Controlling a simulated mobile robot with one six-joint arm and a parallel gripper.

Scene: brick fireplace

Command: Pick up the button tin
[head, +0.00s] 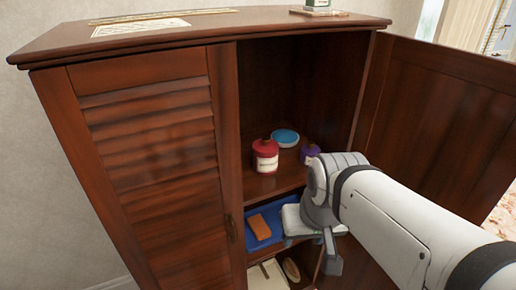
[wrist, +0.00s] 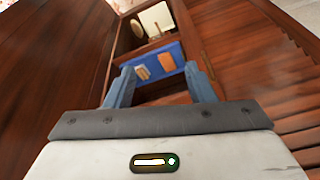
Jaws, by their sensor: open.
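A flat round tin with a blue lid (head: 285,138), the likeliest button tin, sits towards the back of the upper open shelf. A red-lidded jar with a pale label (head: 265,156) stands in front of it to the left, and a small purple container (head: 310,152) is to its right, partly behind my arm. The round tin does not show in the wrist view. My gripper (head: 320,238) is below that shelf, at the cabinet opening. In the wrist view my gripper (wrist: 160,72) has its fingers apart, with nothing held between them.
A blue tray or mat (head: 252,240) with an orange block (head: 259,227) lies on the shelf below. Pale items (head: 268,275) lie lower down. The open right door (head: 435,110) and closed louvred left door (head: 150,150) flank the opening.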

